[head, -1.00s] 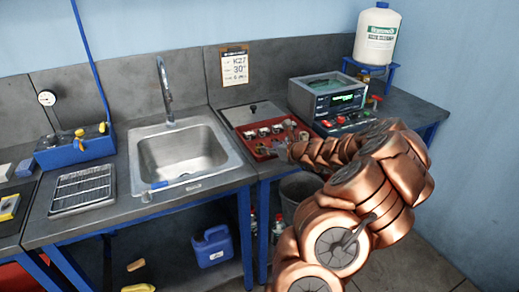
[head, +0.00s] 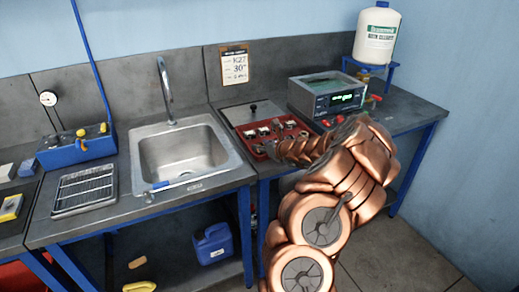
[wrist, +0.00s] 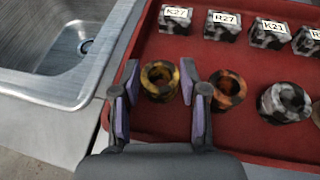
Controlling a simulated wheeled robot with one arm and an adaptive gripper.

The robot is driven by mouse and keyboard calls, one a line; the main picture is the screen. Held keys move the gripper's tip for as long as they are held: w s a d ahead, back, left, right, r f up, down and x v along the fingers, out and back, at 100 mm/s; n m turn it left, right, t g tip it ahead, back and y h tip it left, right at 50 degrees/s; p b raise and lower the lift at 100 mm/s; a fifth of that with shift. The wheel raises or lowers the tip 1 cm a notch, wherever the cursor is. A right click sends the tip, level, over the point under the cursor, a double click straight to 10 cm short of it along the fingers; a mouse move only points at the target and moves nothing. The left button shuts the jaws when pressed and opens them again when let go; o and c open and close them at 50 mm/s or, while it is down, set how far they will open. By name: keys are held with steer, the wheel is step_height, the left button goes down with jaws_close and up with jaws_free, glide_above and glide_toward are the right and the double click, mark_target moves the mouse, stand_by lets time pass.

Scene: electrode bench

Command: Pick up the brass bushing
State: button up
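The brass bushing (wrist: 160,80) is a mottled yellow ring standing on the red tray (wrist: 165,42), near its left front part in the wrist view. My gripper (wrist: 160,82) is open, with one finger on each side of the brass bushing. A small gap or light contact at the fingertips cannot be told apart. In the head view my gripper (head: 272,150) is small, at the front left of the red tray, and my arm hides part of the tray.
A copper-coloured bushing (wrist: 227,90) stands close to my right finger, with a grey one (wrist: 284,102) further right. Labelled blocks (wrist: 223,25) line the tray's back. The sink (wrist: 70,45) lies left. A metering box (head: 326,95) stands behind.

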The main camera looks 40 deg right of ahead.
jaws_close()
